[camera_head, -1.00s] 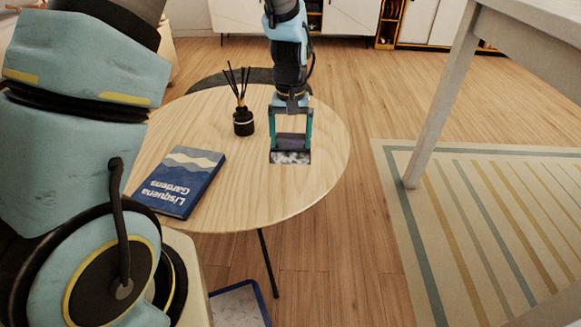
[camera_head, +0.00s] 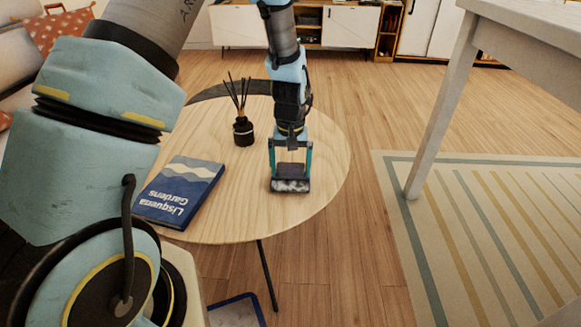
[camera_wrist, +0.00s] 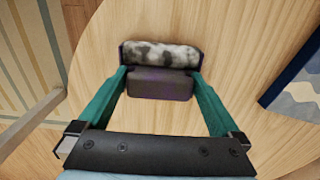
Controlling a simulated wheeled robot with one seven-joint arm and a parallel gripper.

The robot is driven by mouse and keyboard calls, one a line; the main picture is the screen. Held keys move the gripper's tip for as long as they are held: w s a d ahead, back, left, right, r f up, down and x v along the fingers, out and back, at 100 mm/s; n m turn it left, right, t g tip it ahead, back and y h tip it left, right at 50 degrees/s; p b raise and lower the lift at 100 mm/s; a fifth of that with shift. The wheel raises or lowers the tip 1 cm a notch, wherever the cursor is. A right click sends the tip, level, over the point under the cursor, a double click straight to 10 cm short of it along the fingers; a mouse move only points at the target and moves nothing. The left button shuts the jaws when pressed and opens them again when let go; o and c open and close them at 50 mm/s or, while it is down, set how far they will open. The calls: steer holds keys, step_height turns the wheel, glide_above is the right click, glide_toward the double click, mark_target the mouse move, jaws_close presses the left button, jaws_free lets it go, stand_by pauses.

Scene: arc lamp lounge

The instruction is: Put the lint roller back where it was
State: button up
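The lint roller (camera_head: 290,185) has a dark purple-grey body and a mottled grey-white fuzzy roll. It is over the right front part of the round wooden table (camera_head: 235,215). In the wrist view the lint roller (camera_wrist: 160,84) sits between the fingertips, its fuzzy roll on the far side. My gripper (camera_head: 291,174) points down with its teal fingers against both sides of the body, shut on it. The gripper (camera_wrist: 160,78) also shows in the wrist view. I cannot tell whether the roller touches the tabletop or is just above it.
A blue book (camera_head: 180,195) lies at the table's left front. A dark reed diffuser (camera_head: 243,130) stands behind it, left of my gripper. The tabletop between book and roller is clear. A white table (camera_head: 435,115) and striped rug (camera_head: 480,220) are at right.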

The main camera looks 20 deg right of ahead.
mark_target(290, 166)
step_height(290, 166, up, 12)
steer(key=p, duration=0.2)
steer(key=shift+r, duration=0.15)
steer(key=w+a+r+n, duration=0.1)
steer(key=a+r, duration=0.1)
steer(key=a, duration=0.6)
steer(key=w+a+r+n, duration=0.1)
steer(key=a+r, duration=0.2)
steer(key=a, duration=0.5)
steer(key=s+a+r+n, duration=0.1)
steer(key=s+a, duration=0.2)
steer(key=a, duration=0.4)
steer(key=s+a+t, duration=0.1)
steer(key=s+a, duration=0.1)
steer(key=a, duration=0.5)
steer(key=shift+s+r+n+t, duration=0.3)
steer(key=shift+s+r+n, duration=0.05)
steer(key=shift+s+n, duration=0.05)
step_height(290, 166, up, 23)
steer(key=p, duration=2.3)
